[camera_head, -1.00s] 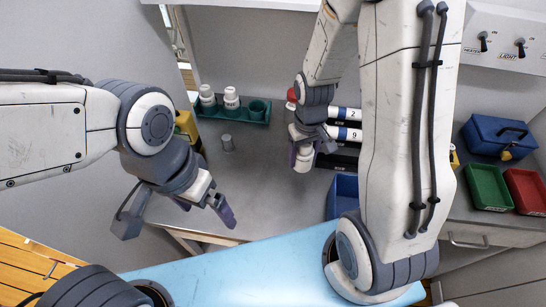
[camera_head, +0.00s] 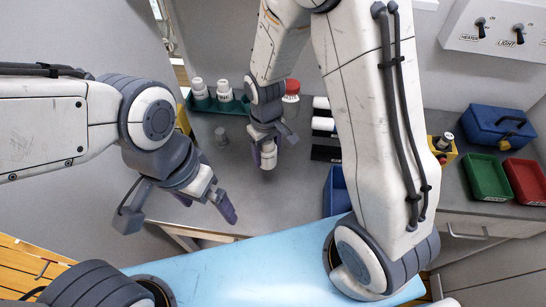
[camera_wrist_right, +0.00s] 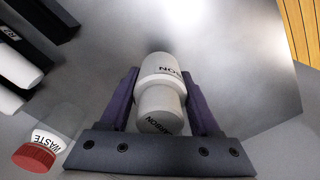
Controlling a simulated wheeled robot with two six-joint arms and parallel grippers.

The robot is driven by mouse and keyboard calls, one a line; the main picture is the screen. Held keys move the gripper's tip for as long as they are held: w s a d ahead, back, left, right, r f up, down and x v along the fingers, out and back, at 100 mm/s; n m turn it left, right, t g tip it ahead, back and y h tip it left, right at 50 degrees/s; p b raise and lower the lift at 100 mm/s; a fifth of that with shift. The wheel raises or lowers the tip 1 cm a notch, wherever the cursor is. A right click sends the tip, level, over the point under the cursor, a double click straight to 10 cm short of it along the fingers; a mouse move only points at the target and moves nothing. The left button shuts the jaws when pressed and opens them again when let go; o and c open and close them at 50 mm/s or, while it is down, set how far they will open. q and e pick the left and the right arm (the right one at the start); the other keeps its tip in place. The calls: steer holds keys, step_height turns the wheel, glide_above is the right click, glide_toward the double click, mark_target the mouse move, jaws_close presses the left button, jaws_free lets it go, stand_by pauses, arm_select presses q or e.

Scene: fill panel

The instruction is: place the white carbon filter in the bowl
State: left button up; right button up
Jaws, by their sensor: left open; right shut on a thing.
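My right gripper (camera_head: 266,158) is shut on the white carbon filter (camera_wrist_right: 164,85), a stepped white cylinder with dark lettering. In the right wrist view, the filter sits between the purple fingers of my right gripper (camera_wrist_right: 163,100). In the head view the filter (camera_head: 268,161) is partly hidden by the fingers, over the grey worktop. My left gripper (camera_head: 227,206) is open and empty, to the left near the worktop's front edge. I cannot make out a bowl in either view.
A red-lidded WASTE jar (camera_head: 291,91) stands behind my right gripper. A blue bin (camera_head: 337,190) is to its right. Green (camera_head: 486,178) and red (camera_head: 525,181) trays lie far right.

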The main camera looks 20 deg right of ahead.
mark_target(265, 162)
steer(key=shift+w+a+f, duration=0.2)
steer(key=shift+w+a, duration=0.05)
steer(key=shift+f, duration=0.2)
steer(key=shift+f+p, duration=0.3)
steer(key=shift+f, duration=1.55)
steer(key=shift+f, duration=0.2)
steer(key=o, duration=1.4)
steer(key=shift+r, duration=0.15)
